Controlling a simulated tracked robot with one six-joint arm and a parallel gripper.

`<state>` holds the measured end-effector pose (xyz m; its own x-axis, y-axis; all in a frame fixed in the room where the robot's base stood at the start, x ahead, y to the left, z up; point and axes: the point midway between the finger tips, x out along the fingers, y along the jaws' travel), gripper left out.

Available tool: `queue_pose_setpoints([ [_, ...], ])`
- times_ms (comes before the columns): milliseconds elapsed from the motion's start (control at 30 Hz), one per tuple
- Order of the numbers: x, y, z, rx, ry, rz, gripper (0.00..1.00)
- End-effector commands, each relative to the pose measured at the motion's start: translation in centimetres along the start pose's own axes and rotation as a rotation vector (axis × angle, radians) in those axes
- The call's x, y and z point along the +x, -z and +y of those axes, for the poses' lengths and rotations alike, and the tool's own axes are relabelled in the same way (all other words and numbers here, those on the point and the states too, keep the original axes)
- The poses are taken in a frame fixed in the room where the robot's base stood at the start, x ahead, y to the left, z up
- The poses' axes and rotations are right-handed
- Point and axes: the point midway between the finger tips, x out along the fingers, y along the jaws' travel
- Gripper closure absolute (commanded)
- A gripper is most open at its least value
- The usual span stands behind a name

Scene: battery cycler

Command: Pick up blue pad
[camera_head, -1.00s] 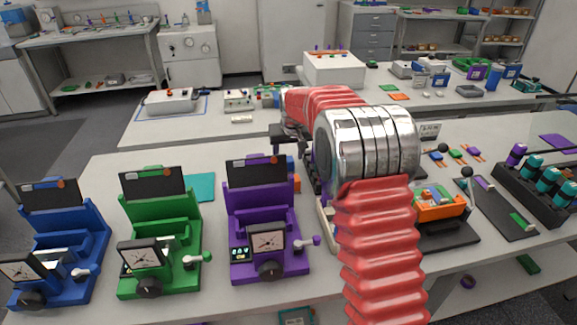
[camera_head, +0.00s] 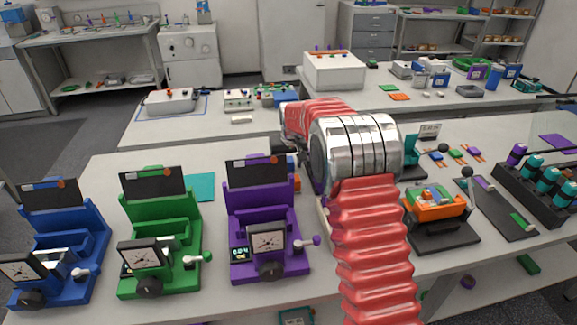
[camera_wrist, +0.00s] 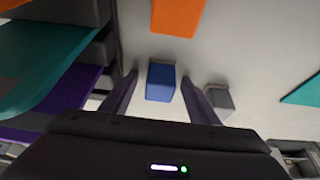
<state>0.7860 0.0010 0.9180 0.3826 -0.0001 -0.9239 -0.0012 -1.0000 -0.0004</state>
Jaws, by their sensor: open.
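The blue pad (camera_wrist: 160,84) is a small block on the pale table top in the wrist view. My gripper (camera_wrist: 160,77) is open, with one dark finger on each side of the pad and a visible gap to both. I cannot tell how far the fingertips are above the table. In the head view, a small blue patch (camera_head: 291,161) shows beside my arm behind the purple device; my fingers are hidden there.
A grey block (camera_wrist: 219,98) sits just right of the right finger. An orange pad (camera_wrist: 178,14) lies beyond the blue one, and a teal sheet (camera_wrist: 305,92) at right. Teal and purple structures (camera_wrist: 40,70) crowd the left. The purple device (camera_head: 268,225) stands in front.

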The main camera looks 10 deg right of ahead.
Motion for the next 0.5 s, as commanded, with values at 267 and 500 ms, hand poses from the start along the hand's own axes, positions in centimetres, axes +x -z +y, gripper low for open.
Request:
queue_pose_setpoints([
  [267,-0.01,0.00,-0.02,0.000,0.000,0.000,0.59],
  [500,-0.02,0.00,-0.03,0.000,0.000,0.000,0.76],
])
